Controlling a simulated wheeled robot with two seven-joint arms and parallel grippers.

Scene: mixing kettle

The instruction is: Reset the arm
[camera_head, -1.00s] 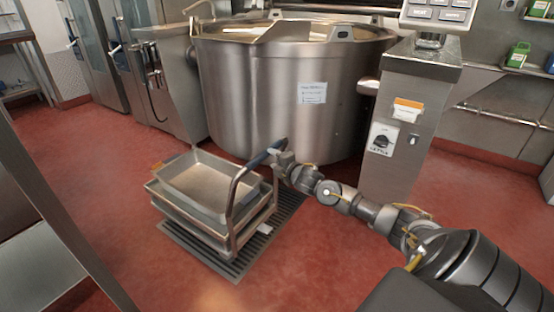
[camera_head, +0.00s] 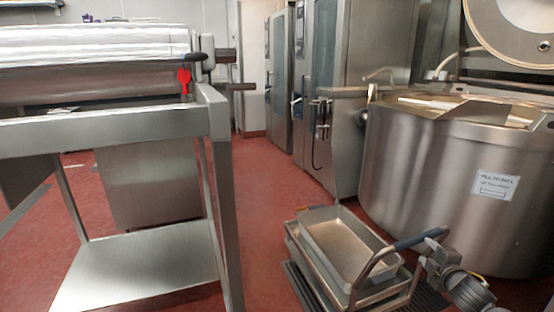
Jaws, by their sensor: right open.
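My left gripper is not in view.
A large steel mixing kettle (camera_head: 430,180) stands behind the cart at the right. A floor grate (camera_head: 300,288) lies under the cart. A steel table (camera_head: 110,128) with a lower shelf fills the left. Red floor is clear between table and cart.

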